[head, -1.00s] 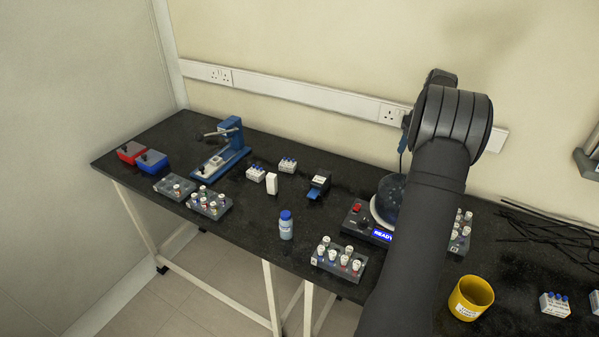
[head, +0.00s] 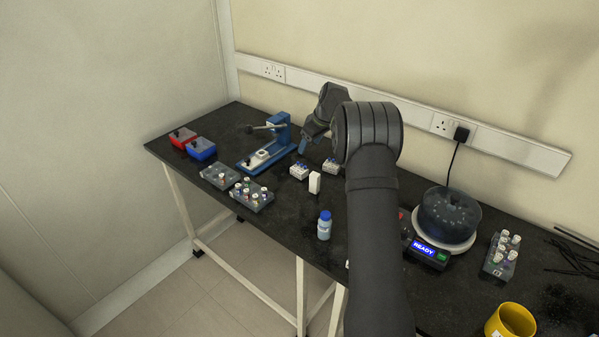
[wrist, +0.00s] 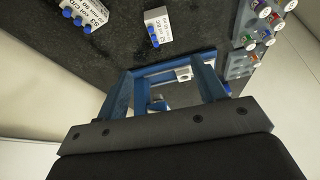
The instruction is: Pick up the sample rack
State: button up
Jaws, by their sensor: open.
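Which object is the sample rack is not clear from the pictures. Two small white blocks with blue-capped tubes, a left one (head: 299,172) and a right one (head: 331,166), stand upright on the black bench. They also show in the wrist view, the left one (wrist: 158,28) and the right one (wrist: 82,14). Two grey racks, one (head: 220,177) beside a fuller one (head: 252,196), hold capped vials nearer the front edge. My gripper (wrist: 166,86) is open and empty. It hangs above the bench beside the blue press (head: 262,156), which shows between and beyond its fingers.
Red (head: 183,138) and blue (head: 201,149) boxes stand at the far left. A white box (head: 315,183) and blue-capped bottle (head: 324,226) stand near the middle. The centrifuge (head: 449,215), another grey rack (head: 500,255) and yellow cup (head: 510,322) are to the right. My arm hides part of the bench.

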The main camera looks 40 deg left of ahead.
aim_at(298, 168)
jog(key=x, duration=1.4)
jog(key=shift+s+d, duration=0.15)
jog(key=c, duration=1.1)
